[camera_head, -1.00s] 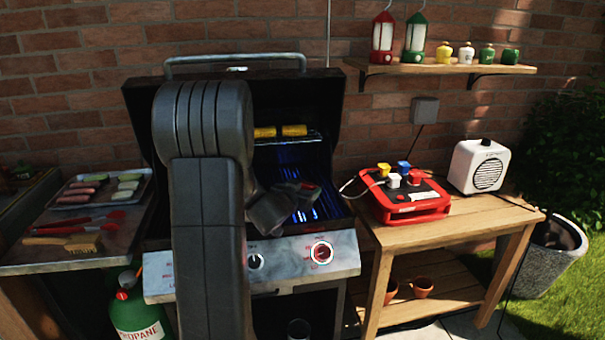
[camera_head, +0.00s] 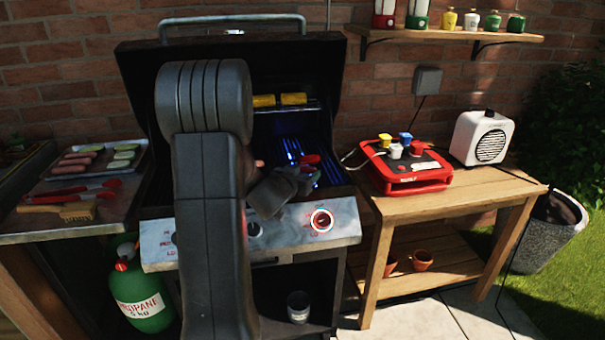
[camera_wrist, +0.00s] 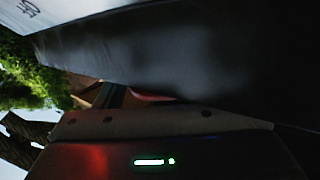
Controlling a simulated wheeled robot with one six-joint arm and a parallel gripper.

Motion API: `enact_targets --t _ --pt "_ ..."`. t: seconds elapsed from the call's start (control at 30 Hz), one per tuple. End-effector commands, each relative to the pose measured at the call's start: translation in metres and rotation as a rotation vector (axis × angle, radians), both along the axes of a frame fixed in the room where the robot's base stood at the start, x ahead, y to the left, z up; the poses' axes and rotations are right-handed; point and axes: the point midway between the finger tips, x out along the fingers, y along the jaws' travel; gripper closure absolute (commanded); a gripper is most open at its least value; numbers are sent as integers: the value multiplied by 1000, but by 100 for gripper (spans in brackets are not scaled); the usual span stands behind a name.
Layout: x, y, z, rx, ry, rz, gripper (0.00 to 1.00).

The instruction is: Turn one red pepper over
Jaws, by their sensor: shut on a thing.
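My gripper (camera_head: 302,172) is at the right front part of the open grill, over the grate and behind the control panel. It is shut on a red pepper (camera_head: 311,159), which shows as a small red patch at the fingertips with a bit of green near it. The wrist view is dark and shows only a thin red sliver (camera_wrist: 150,96) past the wrist housing; I cannot tell which side of the pepper is up. A small pinkish-red patch (camera_head: 259,163) shows beside my arm, which hides much of the grate.
Two yellow corn cobs (camera_head: 293,99) lie on the grill's raised rack. The open lid (camera_head: 140,100) stands behind. A tray (camera_head: 135,165) of sausages and zucchini slices, with red tongs (camera_head: 85,193), is on the left shelf. A red box (camera_head: 412,182) and white speaker (camera_head: 481,138) stand right.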

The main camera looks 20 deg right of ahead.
Motion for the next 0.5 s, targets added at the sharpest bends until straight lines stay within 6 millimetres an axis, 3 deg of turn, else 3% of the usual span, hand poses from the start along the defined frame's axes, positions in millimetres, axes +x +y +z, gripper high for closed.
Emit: enact_targets --t 0.4,0.43,0.5 --pt "0 0 -13 1 0 0 57" --pt "0 0 -12 1 -1 0 33" --pt "0 0 -11 1 -1 0 19"
